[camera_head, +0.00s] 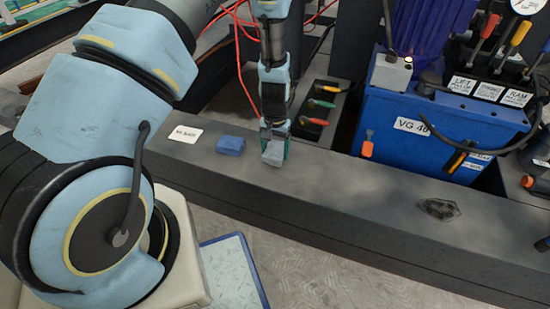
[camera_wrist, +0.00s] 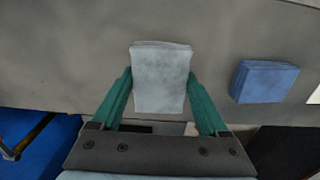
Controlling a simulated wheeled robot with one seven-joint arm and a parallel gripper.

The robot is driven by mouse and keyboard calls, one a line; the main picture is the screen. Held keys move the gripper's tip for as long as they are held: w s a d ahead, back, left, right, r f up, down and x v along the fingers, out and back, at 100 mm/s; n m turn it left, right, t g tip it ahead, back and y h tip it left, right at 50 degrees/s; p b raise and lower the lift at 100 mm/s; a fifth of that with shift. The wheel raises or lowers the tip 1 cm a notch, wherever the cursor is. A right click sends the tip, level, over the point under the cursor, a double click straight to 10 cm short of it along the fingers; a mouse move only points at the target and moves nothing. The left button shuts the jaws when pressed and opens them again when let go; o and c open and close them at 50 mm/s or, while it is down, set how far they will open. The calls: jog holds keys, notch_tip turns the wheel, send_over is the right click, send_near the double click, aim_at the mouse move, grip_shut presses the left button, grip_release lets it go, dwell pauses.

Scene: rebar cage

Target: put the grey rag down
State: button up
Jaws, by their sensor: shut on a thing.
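The grey rag (camera_wrist: 160,80) is a folded light-grey block between the two green fingers of my gripper (camera_wrist: 160,92) in the wrist view. My gripper is shut on it. In the head view the grey rag (camera_head: 273,153) hangs at the fingertips of my gripper (camera_head: 274,145), over the dark grey beam top (camera_head: 330,178). I cannot tell whether the rag touches the surface.
A folded blue rag (camera_head: 230,145) lies just left of my gripper. A white label card (camera_head: 186,134) lies further left. A dark patch (camera_head: 439,208) lies on the beam at right. A blue power unit (camera_head: 440,120) and coloured-handled tools (camera_head: 322,104) stand behind. The beam between is clear.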

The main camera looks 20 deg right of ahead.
aim_at(275, 157)
jog(key=shift+f, duration=1.6)
jog(key=shift+b, duration=0.3)
jog(key=shift+f, duration=0.2)
jog(key=o, duration=1.3)
jog(key=shift+r, duration=0.15)
notch_tip(275, 157, up, 12)
jog(key=shift+r+p, duration=0.1)
jog(key=shift+p, duration=1.15)
